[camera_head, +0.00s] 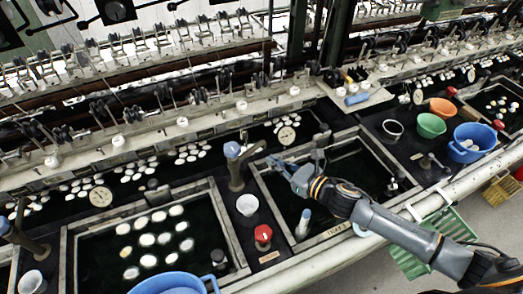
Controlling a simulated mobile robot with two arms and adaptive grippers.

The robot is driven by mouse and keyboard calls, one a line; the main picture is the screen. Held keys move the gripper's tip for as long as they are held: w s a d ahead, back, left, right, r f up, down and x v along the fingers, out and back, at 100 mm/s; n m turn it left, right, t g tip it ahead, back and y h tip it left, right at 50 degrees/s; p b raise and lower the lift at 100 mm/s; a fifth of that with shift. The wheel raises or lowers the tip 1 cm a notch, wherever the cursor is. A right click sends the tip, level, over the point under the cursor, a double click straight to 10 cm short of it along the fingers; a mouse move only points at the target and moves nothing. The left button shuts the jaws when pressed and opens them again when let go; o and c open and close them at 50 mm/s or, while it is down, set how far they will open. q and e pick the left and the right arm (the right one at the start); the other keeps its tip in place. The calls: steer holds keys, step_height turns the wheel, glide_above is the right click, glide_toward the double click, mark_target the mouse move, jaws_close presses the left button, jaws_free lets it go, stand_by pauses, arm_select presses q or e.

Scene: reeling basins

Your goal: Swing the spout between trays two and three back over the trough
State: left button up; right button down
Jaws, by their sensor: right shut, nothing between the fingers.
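The spout (236,172) between the two front trays is a brown post with a blue-grey knob on top. Its short arm seems to point right and back, near the rear left corner of the right tray; where its tip ends is hard to tell. The right tray (262,201) is labelled as tray three and holds dark water. The trough (218,147) runs behind the trays, with white cocoons in it. My right gripper (273,162) is shut and empty above tray three's rear left corner, just right of the spout. Contact is not clear. My left gripper is out of view.
A white cup (247,205) and a red knob (263,233) stand between the trays. The left tray (66,245) holds white cocoons. A blue-topped bottle (304,222) is at tray three's front. Colored bowls (431,125) stand at the right. Reeling machinery lines the back.

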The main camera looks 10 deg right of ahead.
mark_target(254, 151)
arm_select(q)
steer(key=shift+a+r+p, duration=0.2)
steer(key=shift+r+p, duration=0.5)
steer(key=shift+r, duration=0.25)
arm_select(e)
steer(key=shift+x, duration=2.8)
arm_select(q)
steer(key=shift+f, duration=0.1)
arm_select(e)
steer(key=shift+w+d, duration=0.1)
